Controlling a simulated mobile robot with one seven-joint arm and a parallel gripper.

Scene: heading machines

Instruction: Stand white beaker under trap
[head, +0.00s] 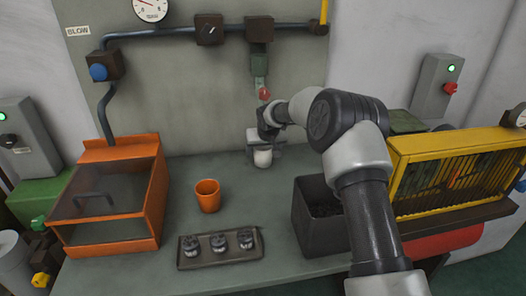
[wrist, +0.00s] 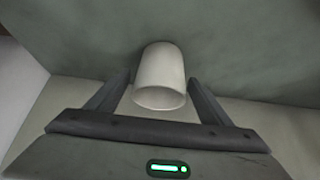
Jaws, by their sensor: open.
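The white beaker (head: 262,158) stands upright on the bench near the back panel, below the trap (head: 258,62), a dark block on the pipe with a green-grey body hanging from it and a red part at its lower end. My gripper (head: 265,146) is low at the beaker, partly hidden by my arm in the head view. In the wrist view, the beaker (wrist: 160,72) sits between the two open fingers of my gripper (wrist: 158,80). Gaps show on both sides near the fingertips. Whether the beaker is exactly under the trap's outlet I cannot tell.
An orange cup (head: 208,196) and a dark tray (head: 220,262) with three small metal parts stand front left. An orange hooded box (head: 155,185) is at left. A dark bin (head: 318,222) and a yellow guard (head: 405,190) are at right. Bench around the orange cup is clear.

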